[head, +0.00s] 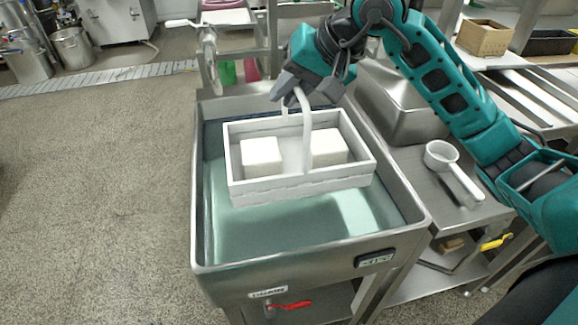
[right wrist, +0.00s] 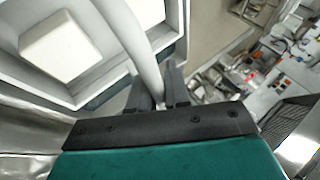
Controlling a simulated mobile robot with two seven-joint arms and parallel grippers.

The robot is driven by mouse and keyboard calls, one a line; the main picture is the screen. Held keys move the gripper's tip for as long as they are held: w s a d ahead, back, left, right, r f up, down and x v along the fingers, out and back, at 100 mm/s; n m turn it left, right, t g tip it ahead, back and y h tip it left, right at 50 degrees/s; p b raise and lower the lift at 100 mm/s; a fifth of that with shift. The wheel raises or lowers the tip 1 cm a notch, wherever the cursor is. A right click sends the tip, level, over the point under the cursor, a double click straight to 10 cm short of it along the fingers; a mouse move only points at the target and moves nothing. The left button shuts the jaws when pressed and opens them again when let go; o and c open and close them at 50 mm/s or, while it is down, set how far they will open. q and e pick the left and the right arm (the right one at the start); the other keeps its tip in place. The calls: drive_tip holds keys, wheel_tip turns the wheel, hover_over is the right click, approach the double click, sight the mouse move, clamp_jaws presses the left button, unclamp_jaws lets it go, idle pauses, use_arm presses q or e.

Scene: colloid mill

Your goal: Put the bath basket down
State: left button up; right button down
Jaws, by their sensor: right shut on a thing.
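The bath basket (head: 300,187) is a white rectangular open box with a tall white handle (head: 306,130). It holds two white blocks, one on the left (head: 261,156) and one on the right (head: 328,147). My right gripper (head: 291,97) is shut on the top of the handle. In the right wrist view the fingers (right wrist: 159,93) close around the handle bar. The basket is level over the steel bath (head: 205,258), which holds greenish liquid (head: 262,235). I cannot tell whether its underside touches the liquid. My left gripper is not in view.
A white long-handled scoop (head: 441,155) lies on the steel counter to the right of the bath. A domed steel cover (head: 396,105) stands behind it. The bath has a red-handled valve (head: 290,305) at its front. Open floor (head: 95,190) lies to the left.

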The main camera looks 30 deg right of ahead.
drive_tip(key=b, duration=0.2)
hover_over(288, 161)
wheel_tip(288, 161, down, 9)
drive_tip(key=shift+f, duration=0.1)
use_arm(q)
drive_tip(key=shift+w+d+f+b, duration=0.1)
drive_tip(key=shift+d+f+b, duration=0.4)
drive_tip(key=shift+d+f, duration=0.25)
use_arm(e)
drive_tip(key=shift+f, duration=2.2)
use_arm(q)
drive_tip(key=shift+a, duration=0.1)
use_arm(e)
drive_tip(key=shift+f, duration=0.1)
drive_tip(key=c, duration=1.5)
unclamp_jaws()
drive_tip(key=shift+f+b, duration=0.2)
drive_tip(key=shift+b, duration=0.1)
drive_tip(key=shift+c, duration=0.2)
drive_tip(key=o, duration=0.4)
drive_tip(key=shift+r, duration=0.1)
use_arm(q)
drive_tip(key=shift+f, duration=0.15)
use_arm(e)
drive_tip(key=shift+o, duration=0.2)
